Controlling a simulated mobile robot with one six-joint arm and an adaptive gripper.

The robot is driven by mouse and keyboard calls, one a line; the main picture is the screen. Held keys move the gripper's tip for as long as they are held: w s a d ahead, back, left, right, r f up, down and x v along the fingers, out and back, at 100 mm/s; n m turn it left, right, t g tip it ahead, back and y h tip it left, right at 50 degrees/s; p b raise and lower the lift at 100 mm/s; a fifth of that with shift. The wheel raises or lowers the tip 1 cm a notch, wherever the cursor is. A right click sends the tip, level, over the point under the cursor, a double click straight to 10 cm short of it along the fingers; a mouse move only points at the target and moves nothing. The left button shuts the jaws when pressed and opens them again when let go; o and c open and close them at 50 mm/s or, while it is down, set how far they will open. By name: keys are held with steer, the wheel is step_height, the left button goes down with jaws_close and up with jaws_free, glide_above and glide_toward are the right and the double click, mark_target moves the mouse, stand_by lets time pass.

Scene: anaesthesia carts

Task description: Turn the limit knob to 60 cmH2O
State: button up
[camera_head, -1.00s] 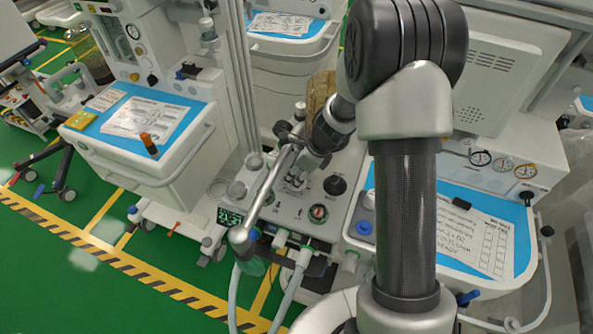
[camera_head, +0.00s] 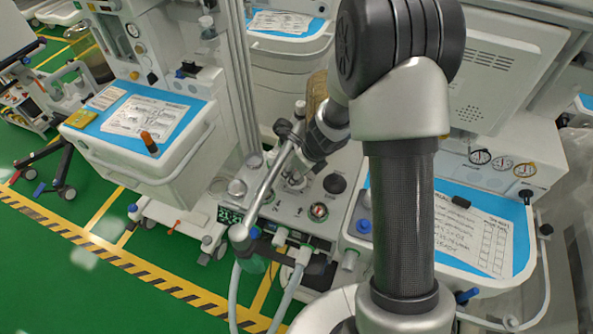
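The ventilator panel (camera_head: 285,218) lies in the middle of the head view, with several knobs and ports on its top. A black round knob (camera_head: 335,184) and a smaller knob with red on it (camera_head: 318,211) are on its right half. I cannot read any scale or label, so I cannot tell which is the limit knob. My gripper (camera_head: 297,181) points down at the panel, left of the black knob. Its fingers are small and partly hidden against silver parts there. I cannot tell whether they touch or hold a knob.
A silver jointed tube (camera_head: 268,190) crosses the panel close to my gripper's left. A small display with green digits (camera_head: 230,216) is at the front left. Hoses (camera_head: 290,292) hang in front. Carts with blue tops stand left (camera_head: 185,135) and right (camera_head: 455,205).

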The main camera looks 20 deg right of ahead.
steer(key=o, duration=1.1)
steer(key=shift+r, duration=0.1)
steer(key=v, duration=1.1)
steer(key=shift+s+d+r, duration=0.15)
steer(key=shift+r, duration=0.2)
